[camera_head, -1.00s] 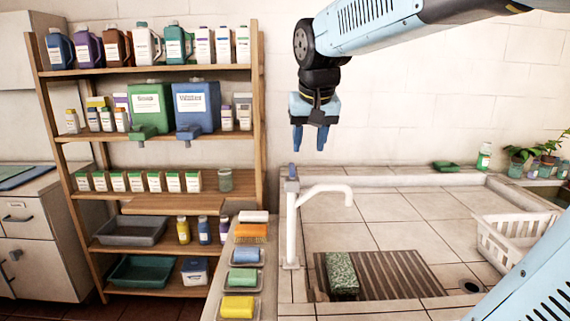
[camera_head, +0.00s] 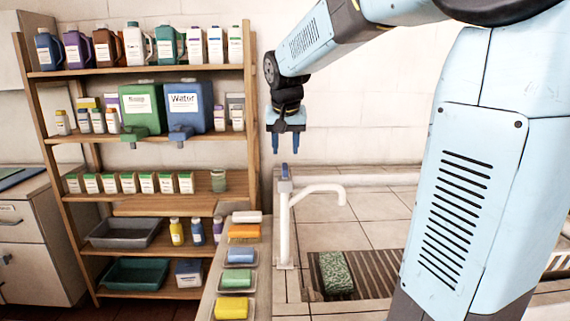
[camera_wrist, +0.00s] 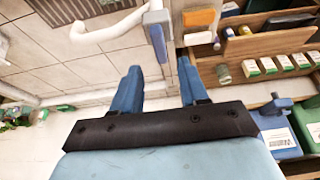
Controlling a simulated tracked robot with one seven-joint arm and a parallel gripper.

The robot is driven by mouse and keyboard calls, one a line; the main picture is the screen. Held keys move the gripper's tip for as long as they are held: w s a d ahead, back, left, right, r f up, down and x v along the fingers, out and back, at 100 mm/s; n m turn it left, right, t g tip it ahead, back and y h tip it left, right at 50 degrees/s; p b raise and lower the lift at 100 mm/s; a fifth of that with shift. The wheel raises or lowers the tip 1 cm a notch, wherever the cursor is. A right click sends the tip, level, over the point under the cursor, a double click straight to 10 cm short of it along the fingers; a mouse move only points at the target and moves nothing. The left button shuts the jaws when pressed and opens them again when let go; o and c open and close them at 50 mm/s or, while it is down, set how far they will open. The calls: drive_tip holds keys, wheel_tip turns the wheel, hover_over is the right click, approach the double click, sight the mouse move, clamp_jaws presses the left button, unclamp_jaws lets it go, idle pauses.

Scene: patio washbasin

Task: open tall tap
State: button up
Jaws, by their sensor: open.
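The tall tap (camera_head: 284,225) is a white upright pipe with a curved spout pointing right, standing at the left side of the tiled basin. Its blue handle (camera_head: 285,179) sits on top. My gripper (camera_head: 283,152) points down with its blue fingers apart and empty, a little above the handle in the head view. In the wrist view, my gripper (camera_wrist: 157,75) shows open, and the blue handle (camera_wrist: 157,40) lies just beyond the gap between the fingertips. The white spout (camera_wrist: 105,33) extends to the left there. No contact with the handle shows.
A wooden shelf (camera_head: 251,110) with bottles and canisters stands to the left. A green sponge (camera_head: 335,272) lies on the slatted rack (camera_head: 378,268). My arm covers the right side.

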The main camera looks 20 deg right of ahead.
sight(285, 166)
drive_tip(key=x, duration=0.6)
drive_tip(key=shift+w+f, duration=0.15)
drive_tip(key=shift+f, duration=0.05)
clamp_jaws()
